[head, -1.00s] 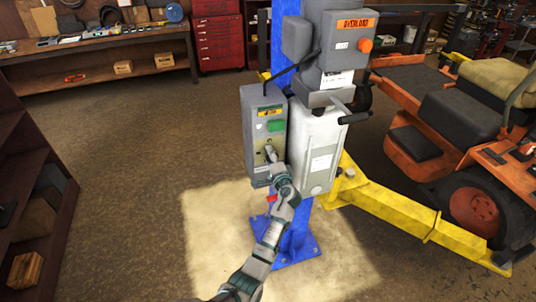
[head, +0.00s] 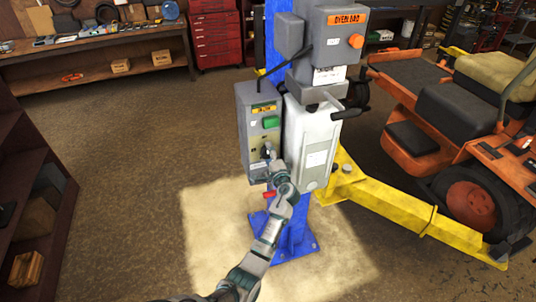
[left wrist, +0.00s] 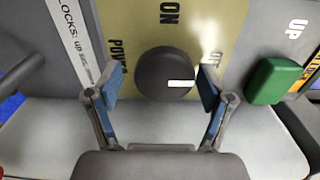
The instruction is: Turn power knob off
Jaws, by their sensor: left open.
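The round dark power knob (left wrist: 165,74) sits on a yellow panel (left wrist: 140,22) in the left wrist view. Its white mark points to the right, toward the partly washed-out OFF lettering. ON is above the knob and POWER to its left. My left gripper (left wrist: 160,88) is open, with one finger on each side of the knob and a gap to it on both sides. In the head view, my left gripper (head: 270,154) is at the lower front of the grey control box (head: 244,130) and partly hides the knob. My right gripper is not in view.
A green button (head: 271,122) is above the knob on the box, close to my fingers; it also shows in the left wrist view (left wrist: 273,81). The box is on a blue post (head: 281,225). A yellow lift arm (head: 400,205) and orange mower (head: 475,190) stand at the right.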

